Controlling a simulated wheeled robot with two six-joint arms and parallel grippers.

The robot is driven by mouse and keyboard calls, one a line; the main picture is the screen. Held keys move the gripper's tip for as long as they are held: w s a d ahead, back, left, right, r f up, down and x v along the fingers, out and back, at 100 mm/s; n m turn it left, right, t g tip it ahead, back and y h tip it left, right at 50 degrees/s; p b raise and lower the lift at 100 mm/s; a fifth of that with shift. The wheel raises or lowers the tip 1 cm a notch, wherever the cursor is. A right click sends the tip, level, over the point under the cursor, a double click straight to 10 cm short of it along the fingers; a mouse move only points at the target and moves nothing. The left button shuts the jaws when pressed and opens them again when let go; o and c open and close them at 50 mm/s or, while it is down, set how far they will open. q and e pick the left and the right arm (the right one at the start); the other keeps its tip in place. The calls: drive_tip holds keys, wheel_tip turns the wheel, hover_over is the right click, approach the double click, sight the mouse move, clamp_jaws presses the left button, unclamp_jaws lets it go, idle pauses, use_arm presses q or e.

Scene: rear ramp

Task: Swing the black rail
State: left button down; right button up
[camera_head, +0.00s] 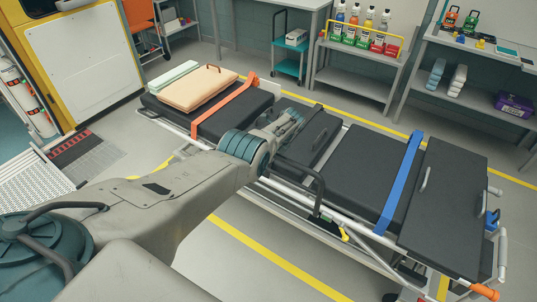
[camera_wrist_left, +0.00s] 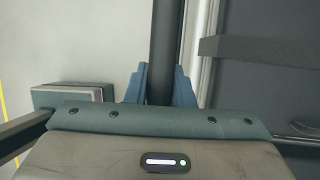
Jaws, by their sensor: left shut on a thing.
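The black rail (camera_head: 320,188) is a bent dark tube on the near side of the stretcher (camera_head: 370,170), about mid-length. My left arm reaches across from the left to it, and its wrist covers part of the rail and the gripper in the head view. In the left wrist view, the rail (camera_wrist_left: 163,35) runs up between the blue fingers of my left gripper (camera_wrist_left: 158,86). The fingers are shut on it, one on each side. My right gripper is not in view.
The stretcher has dark pads, an orange strap (camera_head: 221,107), a blue strap (camera_head: 402,183) and a folded tan blanket (camera_head: 198,90). A bottle cart (camera_head: 352,83) and shelves (camera_head: 470,95) stand behind. A ramp (camera_head: 35,190) lies left. Floor is clear in front.

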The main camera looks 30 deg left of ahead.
use_arm(q)
drive_tip(key=c, duration=1.4)
unclamp_jaws()
drive_tip(key=shift+f, duration=0.1)
drive_tip(key=shift+c, duration=0.2)
drive_tip(key=shift+o, duration=0.9)
drive_tip(key=shift+w+d+r+p, duration=0.1)
drive_tip(key=shift+d+r+p, duration=0.05)
drive_tip(key=shift+r+p, duration=0.2)
drive_tip(key=p+v, duration=0.3)
drive_tip(key=v, duration=0.7)
drive_tip(key=shift+f, duration=0.1)
